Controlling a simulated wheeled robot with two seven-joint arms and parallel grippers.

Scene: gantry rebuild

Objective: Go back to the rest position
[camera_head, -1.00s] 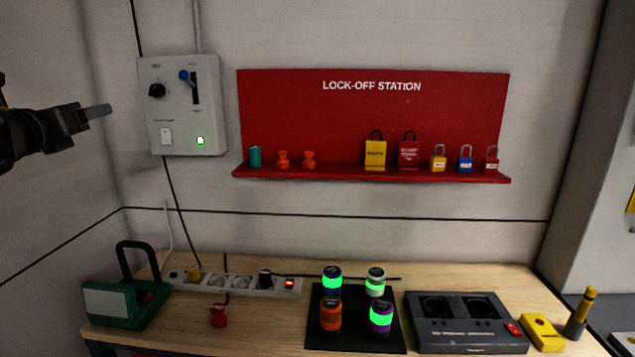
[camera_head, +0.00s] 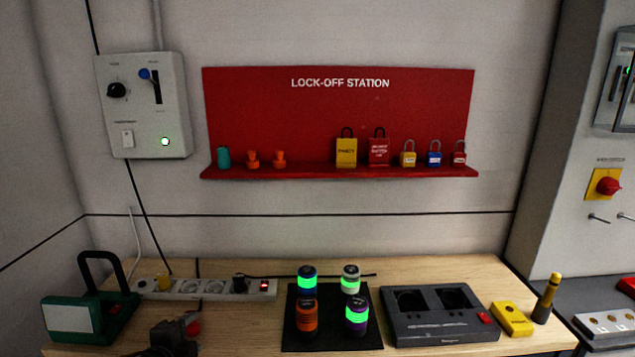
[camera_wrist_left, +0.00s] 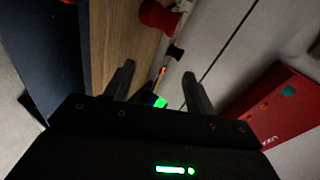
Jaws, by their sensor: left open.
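My left gripper (camera_head: 172,338) shows as a dark shape at the bottom left of the head view, low over the bench's front part. It partly covers a small red object (camera_head: 194,328) on the bench. In the left wrist view, the two fingers of the left gripper (camera_wrist_left: 160,88) stand apart with nothing held between them. The view is tilted, with the wooden bench (camera_wrist_left: 115,35) on the left and the red board (camera_wrist_left: 275,105) on the right. My right gripper is not in view.
The bench (camera_head: 240,325) holds a green lamp-like box (camera_head: 72,318), a power strip (camera_head: 210,290), a black mat (camera_head: 335,335) with several banded cylinders, a dark charger (camera_head: 440,322) and a yellow block (camera_head: 512,319). A lock-off board (camera_head: 340,110) and switch box (camera_head: 142,105) hang on the wall.

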